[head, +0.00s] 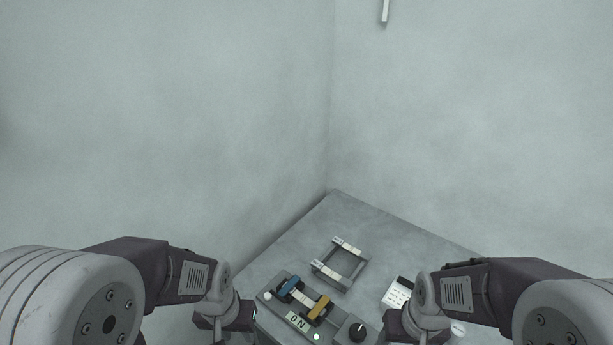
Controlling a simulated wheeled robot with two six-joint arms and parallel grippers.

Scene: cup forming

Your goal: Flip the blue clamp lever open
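The blue clamp lever (287,287) is on the left part of a grey control panel (274,307) on the table. It lies along the panel's depth, but its exact tilt is too small to tell. A yellow lever (320,306) is to its right on the same panel. My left gripper (246,315) is low beside the panel's left end, apart from the blue lever. Its fingers are not clear. My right gripper (393,325) is right of the panel, mostly hidden by its own wrist, and its fingers cannot be made out.
The panel also bears an "ON" label (297,321), a black knob (357,331), a green light (316,337) and a white ball (267,295). Behind is a grey open frame (346,270). A black-and-white device (397,295) lies right. Walls meet behind the table (390,240).

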